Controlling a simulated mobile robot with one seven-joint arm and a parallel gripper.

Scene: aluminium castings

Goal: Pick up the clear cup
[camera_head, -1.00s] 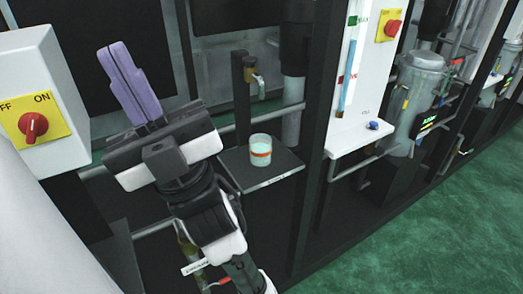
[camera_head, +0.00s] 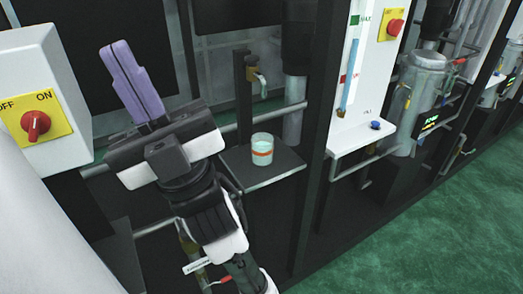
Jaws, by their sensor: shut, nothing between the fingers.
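The clear cup (camera_head: 262,149) stands upright on a small dark shelf (camera_head: 268,178), below a brass tap (camera_head: 254,73). It has an orange band and looks pale inside. My gripper (camera_head: 122,52) is to the left of the cup and higher in the picture. Its purple fingers point up and are together, with nothing between them. The cup is fully in view and the gripper is well apart from it.
A white box with a red ON/OFF knob (camera_head: 36,125) is at the left. A dark upright post (camera_head: 320,130) stands right of the shelf. A white panel (camera_head: 358,110) with a blue gauge is beyond it. Green floor (camera_head: 440,220) lies free at the lower right.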

